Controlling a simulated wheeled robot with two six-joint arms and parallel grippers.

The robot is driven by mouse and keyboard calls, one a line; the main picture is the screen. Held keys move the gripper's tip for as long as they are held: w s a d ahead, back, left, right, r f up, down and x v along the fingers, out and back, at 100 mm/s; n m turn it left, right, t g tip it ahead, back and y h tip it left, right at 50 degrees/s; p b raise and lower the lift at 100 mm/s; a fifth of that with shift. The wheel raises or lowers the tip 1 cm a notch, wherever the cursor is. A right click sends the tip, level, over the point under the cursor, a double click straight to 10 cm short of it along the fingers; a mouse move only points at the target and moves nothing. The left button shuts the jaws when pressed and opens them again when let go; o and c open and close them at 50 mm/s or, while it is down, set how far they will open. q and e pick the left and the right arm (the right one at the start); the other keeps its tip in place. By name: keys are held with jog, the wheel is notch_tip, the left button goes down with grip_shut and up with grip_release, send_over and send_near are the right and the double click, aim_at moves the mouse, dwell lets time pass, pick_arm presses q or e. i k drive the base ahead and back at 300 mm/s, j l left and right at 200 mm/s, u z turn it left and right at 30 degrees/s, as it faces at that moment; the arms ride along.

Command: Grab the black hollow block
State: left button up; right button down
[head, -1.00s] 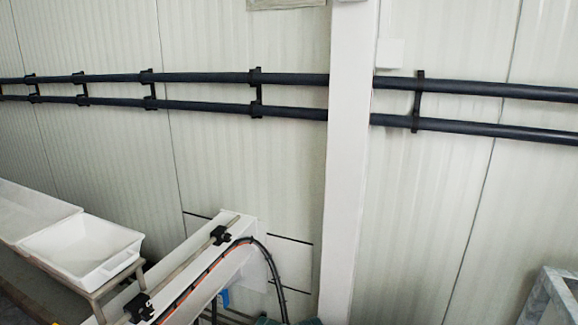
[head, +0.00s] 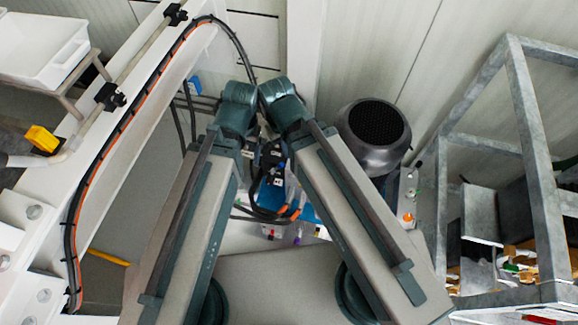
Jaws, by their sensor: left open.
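My two arms come up from the bottom and meet near the middle of the head view. My left gripper (head: 268,165) is small and dark beyond the arm links, partly hidden by them, and open. I cannot make out my right gripper apart from the dark parts and cables there. No block can be surely picked out as the black hollow block. Dark shapes stand in the metal frame at the right, and I cannot tell whether one of them is it. Neither gripper is near that frame.
A galvanised metal frame (head: 532,160) stands at the right with loose parts inside. A dark round bin with a perforated top (head: 376,124) stands near the wall. A white sloping machine beam (head: 130,140) with black clamps and a white tub (head: 40,45) are at the left.

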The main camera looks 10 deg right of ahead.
aim_at(275, 151)
jog(key=k+l+u, duration=0.15)
jog(key=k, duration=0.5)
jog(key=k+l+u, duration=0.1)
jog(key=k, duration=0.55)
jog(key=l, duration=0.1)
